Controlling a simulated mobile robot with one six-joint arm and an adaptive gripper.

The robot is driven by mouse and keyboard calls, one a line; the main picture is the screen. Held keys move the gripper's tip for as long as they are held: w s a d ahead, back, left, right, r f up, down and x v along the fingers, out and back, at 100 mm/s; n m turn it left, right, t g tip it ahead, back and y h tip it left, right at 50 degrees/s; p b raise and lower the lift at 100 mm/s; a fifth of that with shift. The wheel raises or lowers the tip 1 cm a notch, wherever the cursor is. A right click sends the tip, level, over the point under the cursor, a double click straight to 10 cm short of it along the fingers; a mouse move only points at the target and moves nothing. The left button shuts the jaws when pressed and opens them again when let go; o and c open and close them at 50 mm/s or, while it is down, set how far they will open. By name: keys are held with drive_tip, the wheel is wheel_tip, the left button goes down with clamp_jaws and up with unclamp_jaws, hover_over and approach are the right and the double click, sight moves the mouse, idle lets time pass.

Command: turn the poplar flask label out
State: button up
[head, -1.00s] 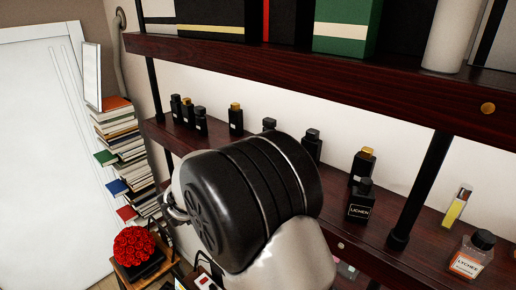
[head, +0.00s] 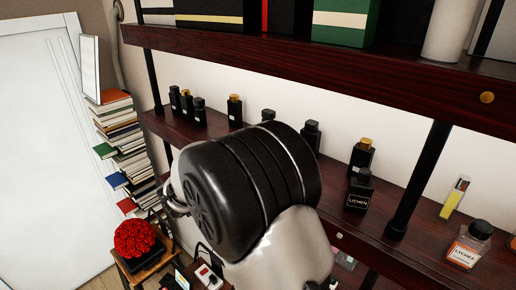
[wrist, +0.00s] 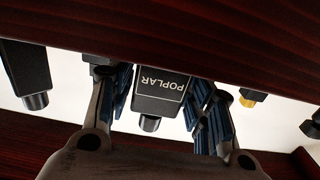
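The poplar flask (wrist: 160,95) is dark and box-shaped, with white "POPLAR" lettering facing the wrist camera. It appears upside down in that view, its black cap pointing down. My gripper (wrist: 166,112) has one blue-padded finger on each side of the flask. Slim light gaps show beside the flask, so the fingers look open around it and not closed on it. In the head view my arm hides the gripper, and I cannot tell which flask there is the poplar one.
A flask labelled LICHEN (head: 359,190) and one labelled LYCHEE (head: 469,243) stand right of my arm on the dark wooden shelf. Several black flasks stand to its left. An upper shelf (head: 300,73) overhangs them. A black post (head: 416,180) rises at the right.

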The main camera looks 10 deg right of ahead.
drive_tip(key=shift+o, duration=1.3)
drive_tip(key=v, duration=1.2)
